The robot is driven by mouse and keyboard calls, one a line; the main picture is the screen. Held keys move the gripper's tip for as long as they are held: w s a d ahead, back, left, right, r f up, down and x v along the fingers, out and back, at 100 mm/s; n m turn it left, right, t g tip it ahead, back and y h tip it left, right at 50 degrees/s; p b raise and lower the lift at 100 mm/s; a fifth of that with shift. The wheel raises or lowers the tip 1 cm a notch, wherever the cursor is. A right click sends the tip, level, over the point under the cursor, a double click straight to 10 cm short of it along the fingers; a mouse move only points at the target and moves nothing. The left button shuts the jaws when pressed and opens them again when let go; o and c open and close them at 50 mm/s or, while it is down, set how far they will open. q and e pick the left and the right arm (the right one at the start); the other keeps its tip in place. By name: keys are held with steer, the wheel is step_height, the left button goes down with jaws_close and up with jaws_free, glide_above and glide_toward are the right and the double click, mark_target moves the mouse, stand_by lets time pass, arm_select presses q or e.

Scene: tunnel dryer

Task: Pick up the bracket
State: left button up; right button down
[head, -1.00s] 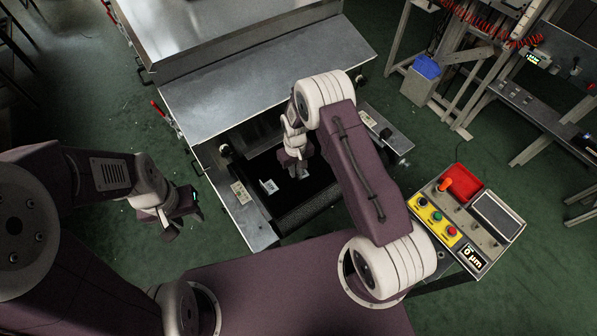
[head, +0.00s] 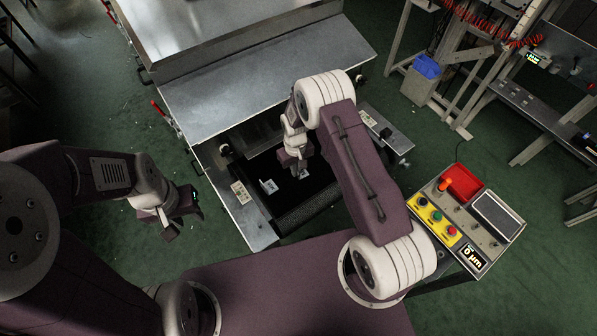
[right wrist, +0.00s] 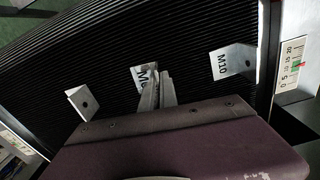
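Several pale metal brackets lie on the black ribbed belt (right wrist: 110,60). In the right wrist view, one bracket (right wrist: 82,103) is at the left, one marked M10 (right wrist: 233,62) at the right, and one with a partly covered M label (right wrist: 144,76) in the middle. My right gripper (right wrist: 160,82) is at the middle bracket, its fingers close together and overlapping it; whether they grip it is unclear. In the head view my right gripper (head: 299,171) is low over the belt, right of a bracket (head: 268,186). My left gripper (head: 174,230) is away at the left, outside the dryer.
The dryer's metal hood (head: 240,90) stands behind the belt, with side rails (head: 246,208) flanking it. A control box (head: 450,225) with a red tray (head: 463,184) is at the right. A blue bin (head: 427,68) stands further back.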

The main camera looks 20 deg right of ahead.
stand_by(0.8)
steer(key=shift+r, duration=0.65)
step_height(320, 180, up, 3)
steer(key=shift+w+b, duration=0.1)
steer(key=shift+b, duration=0.35)
steer(key=w+d+r+b, duration=0.1)
steer(key=w+d+r, duration=0.2)
steer(key=d+r, duration=0.3)
steer(key=shift+w+d+r+b, duration=0.35)
steer(key=shift+d+r, duration=0.05)
steer(key=shift+d, duration=2.1)
